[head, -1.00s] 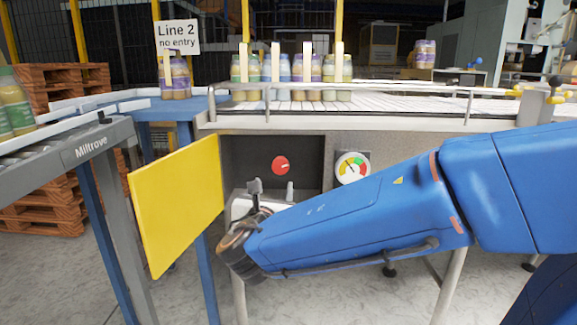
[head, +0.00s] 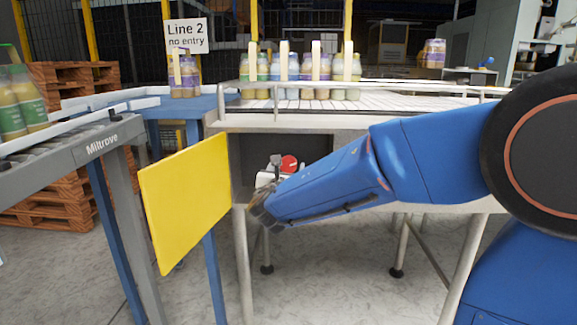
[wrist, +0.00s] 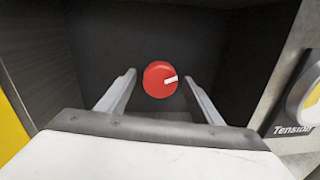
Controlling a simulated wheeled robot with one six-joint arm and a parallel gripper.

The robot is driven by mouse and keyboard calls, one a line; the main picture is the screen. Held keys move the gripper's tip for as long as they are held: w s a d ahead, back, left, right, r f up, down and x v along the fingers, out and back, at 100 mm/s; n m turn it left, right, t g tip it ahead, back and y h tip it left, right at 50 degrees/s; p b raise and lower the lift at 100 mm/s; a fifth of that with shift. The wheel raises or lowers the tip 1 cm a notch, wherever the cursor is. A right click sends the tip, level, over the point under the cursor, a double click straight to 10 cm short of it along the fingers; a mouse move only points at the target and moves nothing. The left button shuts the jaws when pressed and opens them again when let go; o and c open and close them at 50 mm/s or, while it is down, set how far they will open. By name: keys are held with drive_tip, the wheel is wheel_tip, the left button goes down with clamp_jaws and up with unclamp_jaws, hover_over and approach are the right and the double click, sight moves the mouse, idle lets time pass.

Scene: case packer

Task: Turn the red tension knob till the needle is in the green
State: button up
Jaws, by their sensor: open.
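The red tension knob (head: 289,163) is on the back wall of a dark recess in the machine front. In the wrist view the knob (wrist: 160,79) shows round and red, with a white mark pointing right and slightly up. My gripper (wrist: 160,92) is open, its two fingers on either side of the knob in the picture; I cannot tell how far short of it they are. In the head view my gripper (head: 277,165) is at the recess mouth. The tension gauge (wrist: 308,100) shows only in part at the wrist view's right edge; its needle is not visible. My arm hides the gauge in the head view.
A yellow door (head: 187,202) stands open left of the recess (head: 250,155). The recess walls are close on both sides. Bottles (head: 300,75) stand on the conveyor above. A grey roller conveyor (head: 75,148) marked Miltrove is at left.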

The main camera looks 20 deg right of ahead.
drive_tip(key=shift+x, duration=1.25)
drive_tip(key=shift+c, duration=0.4)
drive_tip(key=c, duration=1)
drive_tip(key=shift+m, duration=0.4)
drive_tip(key=m, duration=0.9)
drive_tip(key=shift+y, duration=0.3)
drive_tip(key=shift+f, duration=0.1)
